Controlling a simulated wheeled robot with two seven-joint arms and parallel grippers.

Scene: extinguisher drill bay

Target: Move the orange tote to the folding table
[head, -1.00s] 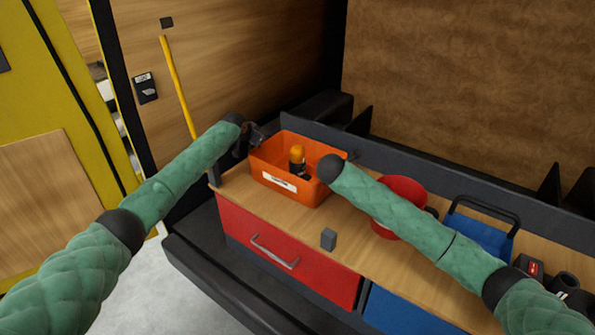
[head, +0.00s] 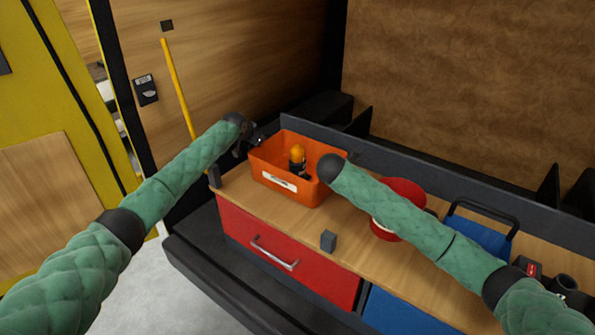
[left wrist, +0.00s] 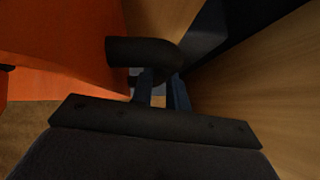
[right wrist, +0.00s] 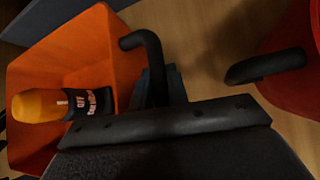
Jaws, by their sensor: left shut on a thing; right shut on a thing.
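The orange tote (head: 315,193) sits on the wooden counter at its left end, with a white label on its front. An orange-topped dark cylinder (head: 297,155) stands inside; it also shows in the right wrist view (right wrist: 45,106). My left gripper (left wrist: 160,92) is at the tote's left side, shut on its black handle (left wrist: 140,51). My right gripper (right wrist: 155,88) is at the right side, shut on the other black handle (right wrist: 151,48). In the head view my right wrist hides that handle and part of the tote's right side. I cannot tell any gap beneath the tote.
A red round container (head: 404,190) stands close right of the tote, partly behind my right arm. A blue item with a black handle (head: 478,233) is farther right. A small grey block (head: 328,241) lies at the counter's front edge. A raised dark ledge (head: 440,183) runs behind.

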